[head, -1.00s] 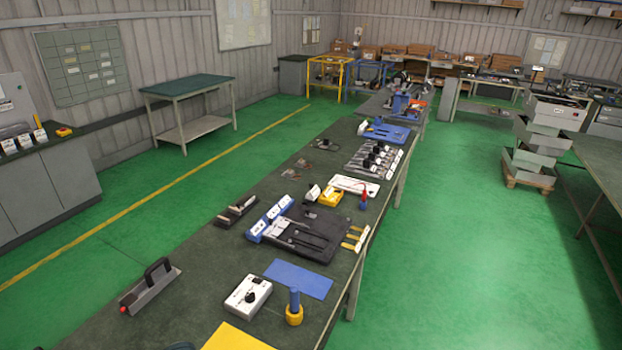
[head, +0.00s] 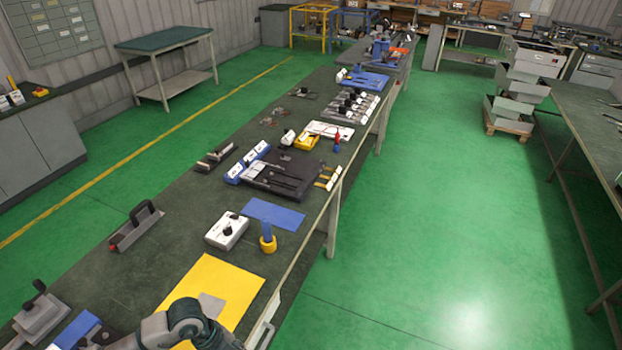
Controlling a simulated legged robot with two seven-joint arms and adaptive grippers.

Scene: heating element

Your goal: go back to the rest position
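Neither of my grippers can be made out in the head view. A dark grey-green rounded part, probably a link of my own arm, shows at the bottom edge, over the near part of the yellow mat (head: 222,278). A small flat grey piece (head: 212,304) shows on the mat beside that part; its full shape is partly hidden. A white box with a black knob (head: 227,231) stands beyond the mat on the long workbench (head: 165,255). A blue-handled item in a yellow ring base (head: 267,239) stands right of the box.
A blue mat (head: 273,214) and a black tray (head: 282,177) lie farther along the bench. A black-handled tool (head: 136,228) lies at its left side, and a grey clamp-like device (head: 41,316) at lower left. Green floor is clear right of the bench, up to another table (head: 590,135).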

